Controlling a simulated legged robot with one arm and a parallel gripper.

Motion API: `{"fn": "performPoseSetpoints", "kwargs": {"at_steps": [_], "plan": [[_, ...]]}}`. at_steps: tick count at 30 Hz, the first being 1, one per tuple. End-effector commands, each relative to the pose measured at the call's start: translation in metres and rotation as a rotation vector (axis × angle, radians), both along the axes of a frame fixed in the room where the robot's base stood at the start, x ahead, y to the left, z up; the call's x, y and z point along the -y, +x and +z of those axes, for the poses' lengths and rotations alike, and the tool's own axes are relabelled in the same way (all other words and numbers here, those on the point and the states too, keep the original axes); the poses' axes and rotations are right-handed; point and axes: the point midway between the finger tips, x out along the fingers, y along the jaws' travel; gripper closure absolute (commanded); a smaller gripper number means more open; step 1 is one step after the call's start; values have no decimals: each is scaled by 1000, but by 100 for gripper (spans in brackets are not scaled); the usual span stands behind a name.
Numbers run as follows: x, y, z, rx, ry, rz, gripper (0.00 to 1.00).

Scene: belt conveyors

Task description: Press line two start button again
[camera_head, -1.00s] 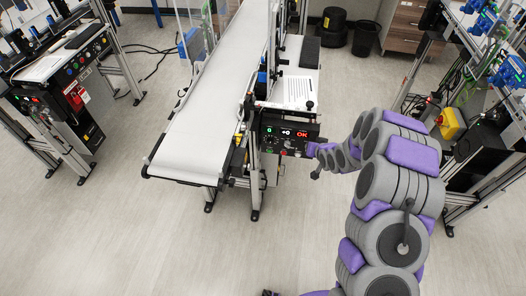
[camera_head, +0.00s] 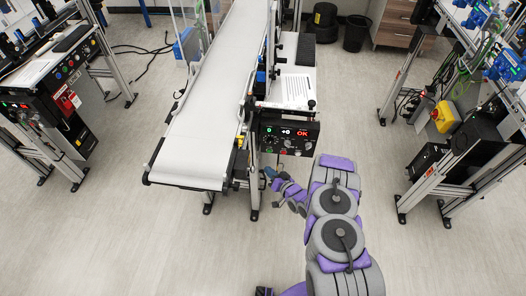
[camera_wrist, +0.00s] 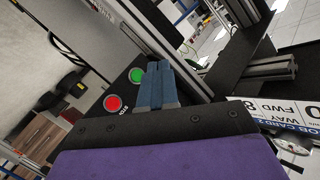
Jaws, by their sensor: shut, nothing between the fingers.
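The middle conveyor's control panel (camera_head: 285,134) has a lit display reading "+0" and "OK" in the head view. My gripper (camera_head: 270,173) is low at the panel's left, beside the conveyor frame's upright. In the wrist view, my gripper's blue fingers (camera_wrist: 152,68) are together and empty. A green button (camera_wrist: 136,75) sits just left of the fingertips, and a red button (camera_wrist: 113,103) with a white label lies farther left, on a dark panel. I cannot tell whether the fingertips touch that panel. No line number is readable in the head view.
The white conveyor belt (camera_head: 205,115) runs along the panel's left. A job card (camera_wrist: 275,115) shows at right in the wrist view. Another workstation (camera_head: 62,95) stands at left, and a frame with a yellow box (camera_head: 445,116) at right.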

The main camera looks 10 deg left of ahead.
Motion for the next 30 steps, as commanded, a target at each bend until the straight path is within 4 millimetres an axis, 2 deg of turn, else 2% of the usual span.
{"fn": "performPoseSetpoints", "kwargs": {"at_steps": [1,6,19,23,30], "plan": [[1,-6,-6,2,16,3,100],[0,-15,-12,14,52,14,100],[-1,-15,-13,18,57,16,100],[-1,-9,-14,19,58,16,100],[-1,18,-16,21,57,16,100]]}}
